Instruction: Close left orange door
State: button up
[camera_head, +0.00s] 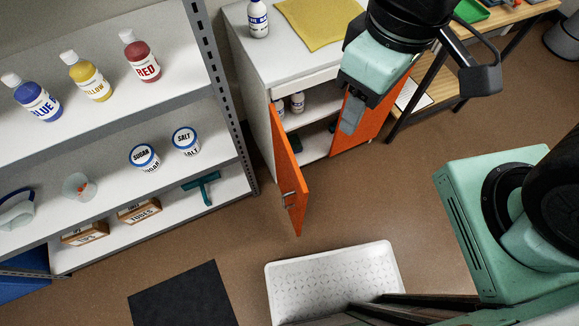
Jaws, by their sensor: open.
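The left orange door (287,175) of the white cabinet (290,62) stands swung open. It juts out toward the floor, and a small metal handle (288,197) shows near its free edge. The shelves inside the left half are visible. My gripper (350,120) is open and empty. In the picture it overlaps the right door, to the right of the left door and apart from it.
A grey shelf unit (160,100) with bottles and tubs stands at the left, close to the left door's side. A white tray-like mat (330,262) and a dark mat (182,297) lie on the floor. A wooden table (480,60) stands right of the cabinet.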

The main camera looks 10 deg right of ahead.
aim_at(291, 181)
jog(key=j, duration=0.35)
jog(key=k+j, duration=0.1)
jog(key=j, duration=0.3)
jog(key=l+u, duration=0.15)
jog(key=u, duration=1.15)
jog(key=k+l+u, duration=0.1)
jog(key=k+u, duration=0.15)
jog(key=k, duration=0.25)
